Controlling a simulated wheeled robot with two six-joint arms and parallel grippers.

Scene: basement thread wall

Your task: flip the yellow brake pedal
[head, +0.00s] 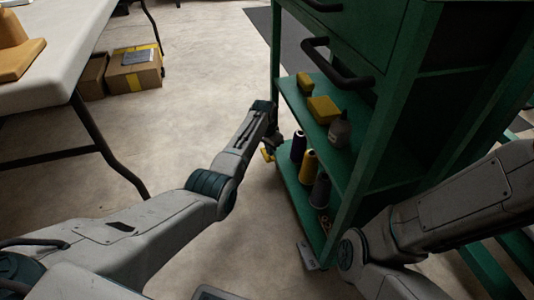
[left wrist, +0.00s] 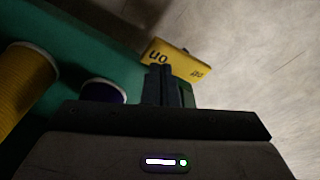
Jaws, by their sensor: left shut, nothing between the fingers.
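The yellow brake pedal (head: 267,155) shows as a small yellow piece at the near-left corner of the green cart's lower shelf. In the left wrist view the pedal (left wrist: 184,62) is a yellow plate with dark lettering that appears upside down. My left gripper (head: 274,142) is right at the pedal, with shut, empty fingers. In the left wrist view my left fingertips (left wrist: 163,72) overlap the pedal's lower left edge; I cannot tell whether they touch it. Part of the pedal is hidden behind them. My right gripper is out of view; only my right arm shows.
The green cart (head: 392,120) has black handles. Thread spools (head: 308,165) stand on its lower shelf, close to my left gripper. Yellow blocks (head: 324,108) and a grey bottle (head: 339,133) sit above. A white table (head: 70,62) and cardboard boxes (head: 134,75) stand left. Floor between is clear.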

